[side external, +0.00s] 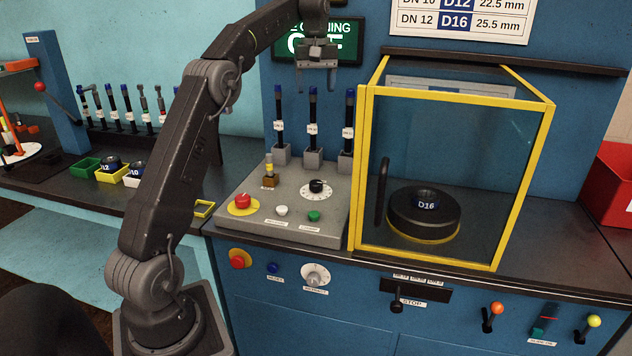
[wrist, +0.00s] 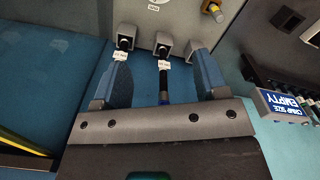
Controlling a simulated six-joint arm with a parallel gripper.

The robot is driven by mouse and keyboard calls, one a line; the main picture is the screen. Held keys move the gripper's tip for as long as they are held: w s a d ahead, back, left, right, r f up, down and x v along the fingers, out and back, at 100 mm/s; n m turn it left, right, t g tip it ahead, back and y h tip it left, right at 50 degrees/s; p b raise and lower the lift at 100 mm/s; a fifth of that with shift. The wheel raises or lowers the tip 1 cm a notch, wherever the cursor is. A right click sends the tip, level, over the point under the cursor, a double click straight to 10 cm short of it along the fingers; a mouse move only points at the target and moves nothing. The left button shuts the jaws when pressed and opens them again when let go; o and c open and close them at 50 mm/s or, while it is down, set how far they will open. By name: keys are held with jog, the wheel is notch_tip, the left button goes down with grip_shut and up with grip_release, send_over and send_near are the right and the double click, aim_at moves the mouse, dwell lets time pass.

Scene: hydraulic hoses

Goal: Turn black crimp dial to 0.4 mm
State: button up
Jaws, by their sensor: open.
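The black crimp dial (side external: 316,187) sits on a round white scale on the grey sloped control panel (side external: 245,222). Its setting is too small to read. My gripper (side external: 317,86) is open and empty, high above and behind the dial, in front of the blue back wall. It points down over the upright hoses (side external: 280,118). In the wrist view my two blue fingers (wrist: 163,80) are spread, with one hose (wrist: 163,88) seen between them. I cannot make out the dial in the wrist view.
A yellow-framed glass guard (side external: 361,180) encloses the D16 die (side external: 425,215) right of the panel. The space above the dial is clear.

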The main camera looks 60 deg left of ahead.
aim_at(316, 182)
notch_tip(316, 182, down, 27)
jog(key=shift+d+f, duration=0.1)
jog(key=shift+d, duration=0.05)
dwell(0.6)
jog(key=shift+c, duration=0.5)
jog(key=c, duration=0.8)
jog(key=shift+m, duration=0.3)
jog(key=shift+m, duration=2.6)
jog(key=o, duration=0.9)
